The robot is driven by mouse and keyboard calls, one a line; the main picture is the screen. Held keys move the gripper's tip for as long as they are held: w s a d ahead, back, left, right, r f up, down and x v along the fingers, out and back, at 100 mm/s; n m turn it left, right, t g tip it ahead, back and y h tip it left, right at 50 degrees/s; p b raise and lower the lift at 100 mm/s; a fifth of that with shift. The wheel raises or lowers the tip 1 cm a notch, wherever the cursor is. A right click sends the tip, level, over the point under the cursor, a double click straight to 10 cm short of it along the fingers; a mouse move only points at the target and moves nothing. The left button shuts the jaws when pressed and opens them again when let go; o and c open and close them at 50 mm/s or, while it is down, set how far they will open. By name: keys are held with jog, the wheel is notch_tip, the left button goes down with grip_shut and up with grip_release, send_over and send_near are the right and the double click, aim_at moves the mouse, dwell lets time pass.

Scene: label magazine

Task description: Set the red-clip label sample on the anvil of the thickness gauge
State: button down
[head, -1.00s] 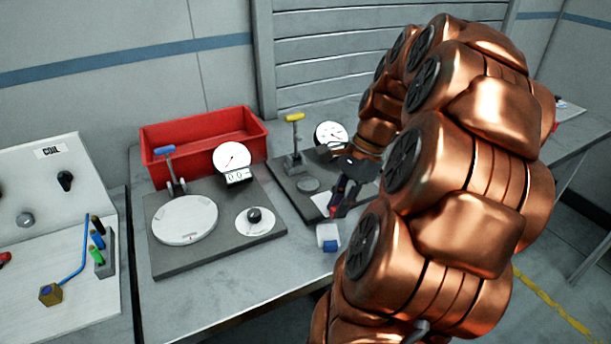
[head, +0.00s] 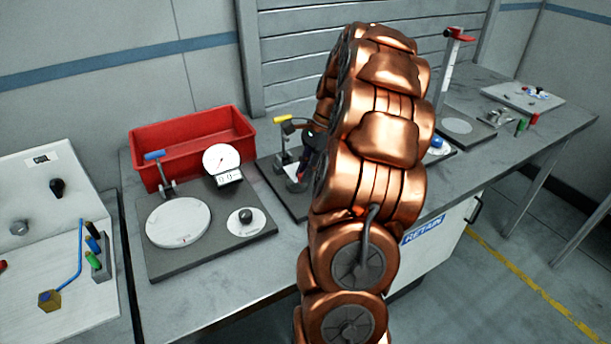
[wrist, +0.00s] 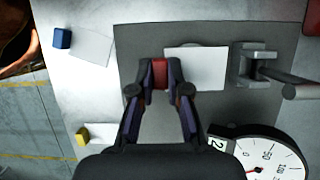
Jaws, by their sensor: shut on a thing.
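My gripper (wrist: 160,73) is shut on the red clip (wrist: 159,75) of the label sample. Its white label (wrist: 196,69) sticks out to the right in the wrist view and also shows in the head view (head: 296,171). The thickness gauge has a dark base plate (wrist: 215,108), a lever post (wrist: 250,64) with a yellow handle (head: 283,119), and a dial (wrist: 268,158). The label overlaps the round anvil (wrist: 192,44), and only the anvil's edge shows. I cannot tell whether the label touches it. My arm hides much of the gauge in the head view.
A blue-clip sample (wrist: 62,38) and a yellow-clip sample (wrist: 82,133) lie on the bench left of the plate in the wrist view. A red bin (head: 190,143) stands behind another gauge with a round white plate (head: 179,222). The bench front is clear there.

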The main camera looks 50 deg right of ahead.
jog(key=shift+w+d+f, duration=0.1)
jog(key=shift+w+d, duration=0.1)
jog(key=shift+w, duration=0.2)
jog(key=shift+f+p, duration=0.8)
jog(key=shift+f, duration=0.9)
jog(key=shift+f, duration=0.1)
jog(key=c, duration=1.1)
grip_release()
jog(key=shift+c, duration=0.2)
jog(key=b+v, duration=0.3)
jog(key=v, duration=0.9)
